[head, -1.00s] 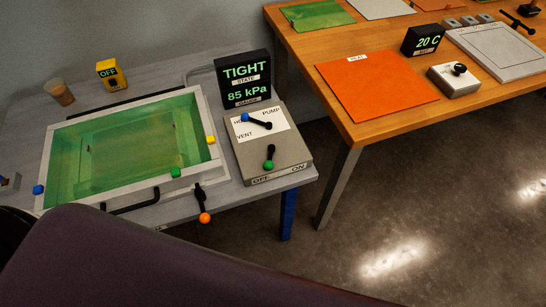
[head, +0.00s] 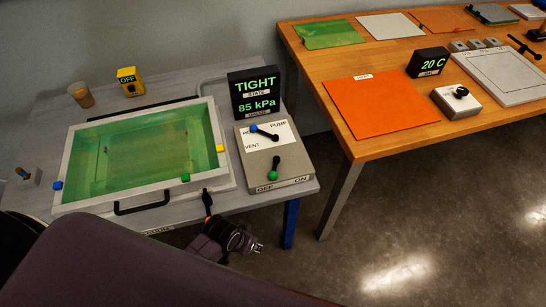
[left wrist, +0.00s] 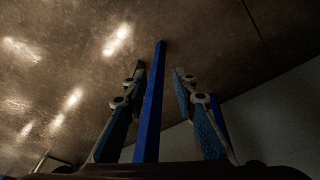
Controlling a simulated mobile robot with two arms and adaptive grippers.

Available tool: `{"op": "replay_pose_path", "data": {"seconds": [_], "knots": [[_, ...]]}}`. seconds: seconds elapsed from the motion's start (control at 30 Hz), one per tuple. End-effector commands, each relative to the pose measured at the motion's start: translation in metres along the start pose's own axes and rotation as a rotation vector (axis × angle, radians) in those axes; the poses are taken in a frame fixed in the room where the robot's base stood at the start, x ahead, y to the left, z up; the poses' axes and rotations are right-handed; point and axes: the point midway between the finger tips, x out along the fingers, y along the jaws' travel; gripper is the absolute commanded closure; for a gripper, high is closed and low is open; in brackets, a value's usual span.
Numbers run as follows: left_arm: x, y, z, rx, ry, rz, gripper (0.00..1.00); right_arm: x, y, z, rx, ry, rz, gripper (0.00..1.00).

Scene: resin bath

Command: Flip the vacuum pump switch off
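The vacuum pump switch (head: 273,173) is a short black lever with a green knob on the grey control box (head: 295,158). OFF and ON labels are on the box's front edge. Its knob sits nearer the OFF label, but I cannot tell its setting for sure. My left gripper (head: 257,247) is low in front of the bath table, below and left of the box, apart from the switch. In the left wrist view its fingers (left wrist: 159,69) are spread with nothing gripped; a blue table leg (left wrist: 151,105) shows between them. My right gripper is not in view.
A display (head: 255,93) behind the box reads TIGHT, 85 kPa. A blue-knobbed lever (head: 264,132) is on the box. The green resin bath (head: 140,203) stands left, with an orange-tipped lever (head: 207,198) close to my left gripper. A wooden table (head: 400,145) stands right, across a gap.

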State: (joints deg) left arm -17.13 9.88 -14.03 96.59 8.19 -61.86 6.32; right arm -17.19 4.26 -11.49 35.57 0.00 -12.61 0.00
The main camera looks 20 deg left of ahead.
Motion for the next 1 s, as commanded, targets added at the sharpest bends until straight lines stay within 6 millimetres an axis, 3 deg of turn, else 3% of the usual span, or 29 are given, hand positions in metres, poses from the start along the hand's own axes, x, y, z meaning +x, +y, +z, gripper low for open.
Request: {"op": "replay_pose_path", "data": {"seconds": [0.03,0.27,0.3,0.47,0.73,1.0], "knots": [[-0.023,0.006,-0.015,0.005,0.014,0.011,0.74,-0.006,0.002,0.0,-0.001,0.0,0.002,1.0],[-0.103,0.031,-0.053,0.026,0.046,0.054,0.74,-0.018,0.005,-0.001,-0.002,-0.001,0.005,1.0],[-0.12,0.039,-0.068,0.033,0.057,0.074,0.74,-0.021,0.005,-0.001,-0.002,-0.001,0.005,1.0],[-0.134,0.06,-0.104,0.034,0.044,0.141,0.74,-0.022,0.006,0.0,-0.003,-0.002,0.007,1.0],[-0.177,0.08,-0.157,0.038,-0.025,0.202,0.74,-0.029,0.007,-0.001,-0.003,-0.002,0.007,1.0],[-0.208,0.053,-0.202,-0.057,-0.141,0.157,0.74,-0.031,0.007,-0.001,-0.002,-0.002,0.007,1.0]]}}
